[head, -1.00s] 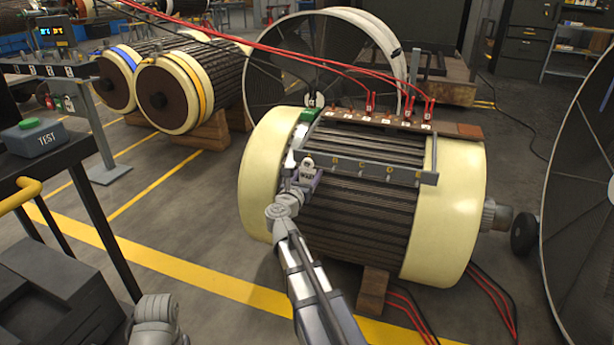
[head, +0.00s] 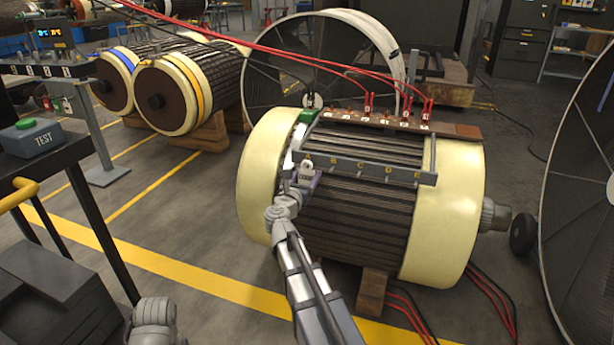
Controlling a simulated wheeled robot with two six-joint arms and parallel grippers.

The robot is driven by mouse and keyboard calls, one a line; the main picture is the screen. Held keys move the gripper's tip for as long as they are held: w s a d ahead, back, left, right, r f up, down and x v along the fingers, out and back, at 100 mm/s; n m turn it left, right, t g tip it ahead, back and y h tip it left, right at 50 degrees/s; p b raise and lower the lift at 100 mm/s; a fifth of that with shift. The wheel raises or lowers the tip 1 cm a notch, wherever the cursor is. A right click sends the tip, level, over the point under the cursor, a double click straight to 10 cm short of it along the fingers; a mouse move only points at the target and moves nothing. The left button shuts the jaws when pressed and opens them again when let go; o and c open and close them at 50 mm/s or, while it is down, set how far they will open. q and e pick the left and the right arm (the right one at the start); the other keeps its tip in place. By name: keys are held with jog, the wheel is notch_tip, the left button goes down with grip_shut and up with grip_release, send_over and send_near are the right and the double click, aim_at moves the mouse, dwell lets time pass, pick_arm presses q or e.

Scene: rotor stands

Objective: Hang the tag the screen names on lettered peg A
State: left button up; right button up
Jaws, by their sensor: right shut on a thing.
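My right gripper (head: 290,197) is at the left end of the grey lettered rail (head: 372,171) on the front of the big stator. It is shut on a small pale tag (head: 306,171) with small print that I cannot read. The tag is upright, just below and in front of the yellow letter A (head: 308,161), which marks peg A. The peg itself is too small to make out, and I cannot tell if the tag touches it. A small screen (head: 52,34) at the upper left shows yellow and blue signs too small to read.
The stator (head: 460,200) has cream end rings and red leads on top. A green block (head: 308,116) sits above the rail's left end. A TEST button box (head: 34,138) stands at the left. The rail right of letter A looks bare.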

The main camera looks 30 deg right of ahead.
dwell(0.3)
jog(key=o, duration=1.1)
jog(key=shift+f, duration=0.1)
jog(key=shift+v, duration=5.05)
